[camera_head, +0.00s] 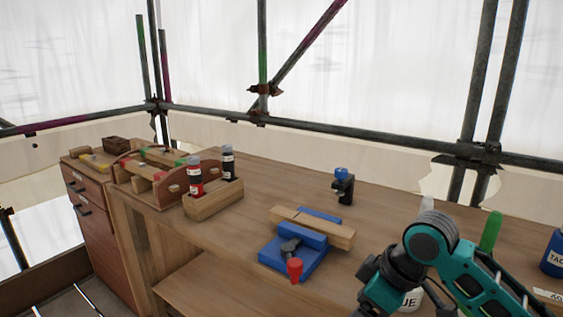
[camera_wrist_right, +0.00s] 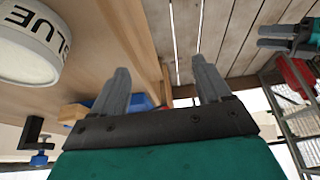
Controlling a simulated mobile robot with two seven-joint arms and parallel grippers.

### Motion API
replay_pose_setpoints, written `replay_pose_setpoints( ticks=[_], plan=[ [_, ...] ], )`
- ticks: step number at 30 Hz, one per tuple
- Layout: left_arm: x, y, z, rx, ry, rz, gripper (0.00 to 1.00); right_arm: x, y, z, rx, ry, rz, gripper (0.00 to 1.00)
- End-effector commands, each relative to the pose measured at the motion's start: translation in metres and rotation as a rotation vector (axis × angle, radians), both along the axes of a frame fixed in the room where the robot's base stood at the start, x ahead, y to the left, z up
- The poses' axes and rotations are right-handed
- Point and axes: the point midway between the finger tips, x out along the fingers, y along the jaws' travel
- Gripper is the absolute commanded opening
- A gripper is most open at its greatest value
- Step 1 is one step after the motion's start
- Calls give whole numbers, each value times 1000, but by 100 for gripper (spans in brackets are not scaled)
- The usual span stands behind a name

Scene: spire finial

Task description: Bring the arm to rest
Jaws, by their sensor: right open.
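My right arm (camera_head: 440,262), teal and dark grey, comes in at the lower right of the head view, bent over the bench's front right part. Its gripper is hidden in that view. In the right wrist view my right gripper (camera_wrist_right: 160,82) is open, with two grey fingers wide apart and nothing between them. In that view a teal part with grey fingers, apparently my left gripper (camera_wrist_right: 272,36), shows at the upper right edge. My left arm is not in the head view.
A blue vise (camera_head: 278,262) with a red-ended handle holds a wooden bar (camera_head: 312,226) on the bench (camera_head: 225,238). A black clamp (camera_head: 344,188) stands behind. A wooden caddy (camera_head: 213,200) with bottles is left. A glue container (camera_wrist_right: 28,42) is close beside my right gripper.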

Motion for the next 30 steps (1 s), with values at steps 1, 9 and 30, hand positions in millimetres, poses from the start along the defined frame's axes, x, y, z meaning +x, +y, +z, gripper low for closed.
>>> replay_pose_setpoints(
  ticks=[1,9,30],
  plan=[
    [0,0,0,0,0,0,43,-14,9,-16,16,8,-9,77],
    [-2,0,-1,0,5,1,43,-75,23,-71,73,6,-171,77],
    [-4,0,0,0,9,0,43,-236,-70,-123,-89,58,-818,77]
  ],
)
